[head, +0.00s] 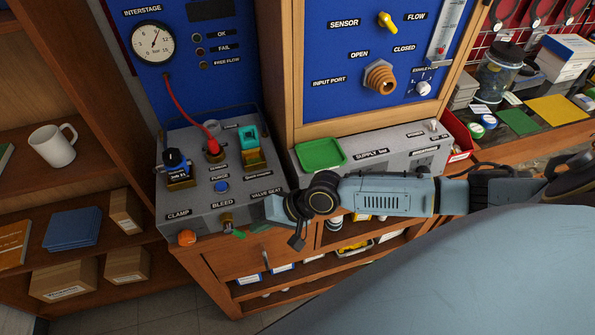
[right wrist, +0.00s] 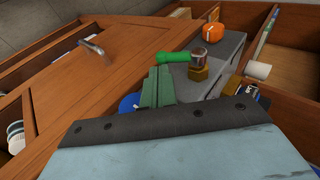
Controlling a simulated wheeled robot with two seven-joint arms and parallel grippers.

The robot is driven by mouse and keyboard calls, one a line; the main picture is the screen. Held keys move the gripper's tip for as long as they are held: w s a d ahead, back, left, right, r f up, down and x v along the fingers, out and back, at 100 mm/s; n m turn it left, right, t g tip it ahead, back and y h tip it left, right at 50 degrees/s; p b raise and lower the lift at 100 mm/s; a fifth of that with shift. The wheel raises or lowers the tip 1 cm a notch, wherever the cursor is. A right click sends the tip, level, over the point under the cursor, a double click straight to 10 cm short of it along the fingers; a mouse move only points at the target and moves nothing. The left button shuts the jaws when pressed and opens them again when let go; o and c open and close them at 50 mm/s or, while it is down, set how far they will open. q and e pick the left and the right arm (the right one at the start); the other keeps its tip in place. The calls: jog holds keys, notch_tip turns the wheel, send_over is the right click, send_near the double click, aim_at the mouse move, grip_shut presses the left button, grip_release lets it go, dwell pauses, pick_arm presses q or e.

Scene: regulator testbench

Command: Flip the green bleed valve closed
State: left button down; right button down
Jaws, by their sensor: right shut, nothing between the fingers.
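The bleed valve (head: 227,221) sits on the front edge of the grey test bench, by the BLEED label. Its green handle (head: 239,235) sticks out from the brass and metal stem towards the front right. In the right wrist view the green handle (right wrist: 178,57) points left from the stem (right wrist: 199,64). My right gripper (head: 256,229) comes in from the right, low at the bench front. Its grey-green fingers (right wrist: 158,76) are shut and empty, with the tips right by the handle; I cannot tell whether they touch it. My left gripper is not in view.
An orange clamp knob (head: 187,237) is left of the valve, also in the right wrist view (right wrist: 213,33). A blue purge button (head: 221,186), the gauge's red hose (head: 190,112) and a teal clamp (head: 249,136) are behind. A wooden cabinet (head: 225,262) is below.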

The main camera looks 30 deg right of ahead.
jog(key=s+d+r+b, duration=0.1)
jog(key=s+d+r, duration=0.4)
jog(key=d, duration=0.4)
jog(key=shift+r, duration=0.2)
notch_tip(320, 180, down, 18)
jog(key=w+d+n+t+h+b, duration=0.2)
jog(key=n+h+b, duration=0.1)
jog(key=h+b, duration=0.1)
jog(key=s+d+f+h+b, duration=0.1)
jog(key=s+d+f, duration=0.15)
jog(key=f, duration=0.25)
jog(key=s+d+f+g+h+b, duration=0.1)
jog(key=s+f, duration=0.2)
jog(key=f, duration=0.3)
jog(key=s+d+f+h, duration=0.1)
jog(key=s+f, duration=0.1)
jog(key=f, duration=0.3)
jog(key=s+a+f+n+g+b, duration=0.1)
jog(key=s+f, duration=0.4)
jog(key=s, duration=0.3)
jog(key=s+a+f+n+g+b, duration=0.1)
jog(key=s+a+f+g, duration=0.1)
jog(key=s+f, duration=0.3)
jog(key=s+a+f+n+g+h+b, duration=0.1)
jog(key=s+f, duration=0.4)
jog(key=s, duration=0.8)
jog(key=shift+a+n+g, duration=0.3)
jog(key=shift+a+g, duration=0.1)
jog(key=shift+a, duration=0.05)
